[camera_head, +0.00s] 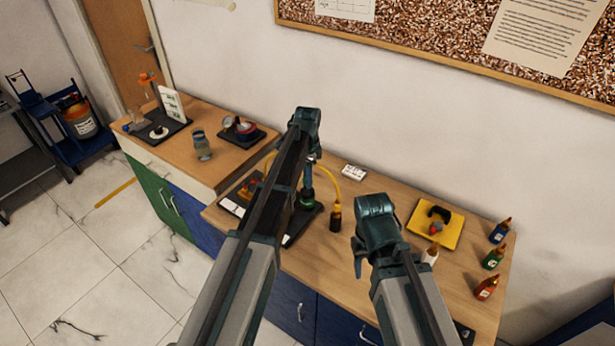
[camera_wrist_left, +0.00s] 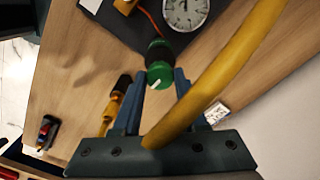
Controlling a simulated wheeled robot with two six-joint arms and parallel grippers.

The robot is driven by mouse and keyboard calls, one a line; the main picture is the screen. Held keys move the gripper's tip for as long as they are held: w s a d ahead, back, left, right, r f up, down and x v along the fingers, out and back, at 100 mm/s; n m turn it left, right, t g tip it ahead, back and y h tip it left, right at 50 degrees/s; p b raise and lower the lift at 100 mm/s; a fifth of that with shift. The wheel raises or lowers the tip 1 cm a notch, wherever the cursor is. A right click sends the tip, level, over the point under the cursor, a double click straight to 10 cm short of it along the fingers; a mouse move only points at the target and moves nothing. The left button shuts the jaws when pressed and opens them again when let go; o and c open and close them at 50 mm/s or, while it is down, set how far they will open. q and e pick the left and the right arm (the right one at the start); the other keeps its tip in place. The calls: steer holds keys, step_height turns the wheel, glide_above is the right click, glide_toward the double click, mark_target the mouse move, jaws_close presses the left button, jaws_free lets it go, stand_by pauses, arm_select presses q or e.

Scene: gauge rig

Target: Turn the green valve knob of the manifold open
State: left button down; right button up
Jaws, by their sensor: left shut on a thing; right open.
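The green valve knob (camera_wrist_left: 159,73) has a black body and a white pointer mark on its face. It sits between the two blue fingertips of my left gripper (camera_wrist_left: 161,79), which is shut on it. In the head view the knob (camera_head: 307,197) shows on the dark base of the manifold, just right of my left forearm. A round white gauge (camera_wrist_left: 185,12) is beyond it in the left wrist view. My left arm hides much of the manifold in the head view. My right gripper (camera_head: 358,262) is open above the table, to the right, apart from the manifold.
A yellow hose (camera_wrist_left: 225,75) arches close across my left gripper. A yellow tray (camera_head: 452,236) and several coloured bottles (camera_head: 493,258) are at the right. A white card (camera_head: 354,172) lies near the wall.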

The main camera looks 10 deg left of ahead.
arm_select(q)
steer(key=shift+n, duration=0.3)
steer(key=n, duration=0.3)
steer(key=shift+n, duration=0.4)
steer(key=n, duration=0.4)
steer(key=shift+n, duration=0.3)
steer(key=n, duration=0.4)
steer(key=shift+n, duration=2.5)
steer(key=shift+c, duration=2.2)
jaws_free()
